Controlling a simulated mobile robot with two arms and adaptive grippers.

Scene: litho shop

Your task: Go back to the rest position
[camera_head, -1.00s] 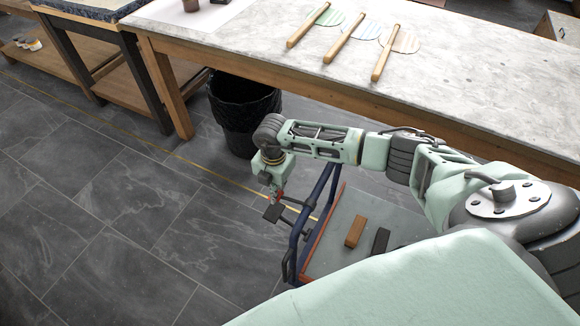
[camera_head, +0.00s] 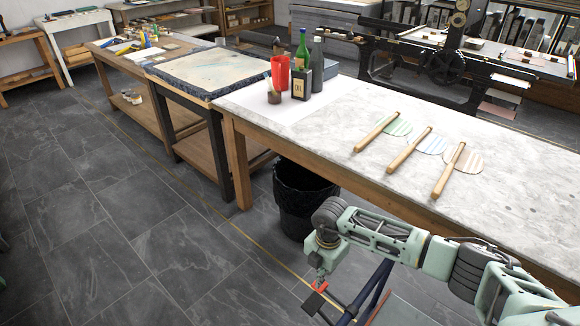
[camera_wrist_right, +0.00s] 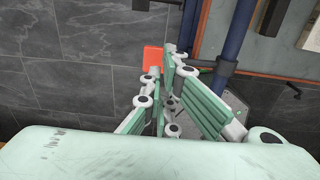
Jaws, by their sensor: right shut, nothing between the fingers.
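My right gripper (camera_head: 318,296) hangs from my right arm at the lower middle of the head view. It is beside the blue frame of a cart (camera_head: 372,296), over the floor in front of the long table. In the right wrist view my right gripper (camera_wrist_right: 160,108) has its green and white finger links drawn together, with nothing held. An orange-red patch (camera_wrist_right: 153,59) shows just beyond its fingers there. My left gripper is in neither view.
A long marble-topped table (camera_head: 340,120) bears three wooden-handled paddles (camera_head: 408,150), a red container (camera_head: 280,72) and bottles (camera_head: 302,52). A black bin (camera_head: 302,195) stands below its front edge, close to my right arm. The tiled floor (camera_head: 100,230) at left is open.

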